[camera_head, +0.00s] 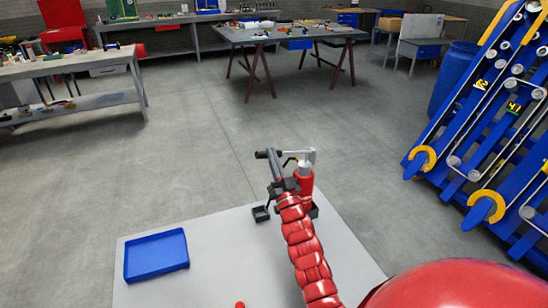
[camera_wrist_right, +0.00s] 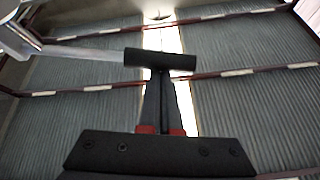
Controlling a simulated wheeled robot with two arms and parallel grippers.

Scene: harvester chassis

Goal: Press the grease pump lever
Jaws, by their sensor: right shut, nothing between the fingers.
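The grease pump (camera_head: 305,186) is a red upright cylinder with a grey metal top, standing on the pale table. My right arm hides part of the pump's base. My left gripper is out of view.
A blue tray (camera_head: 156,255) lies on the left of the pale table (camera_head: 215,240). A small red piece (camera_head: 240,305) shows at the bottom edge. A blue machine frame (camera_head: 470,130) stands at right. Workbenches are far back, with open floor between.

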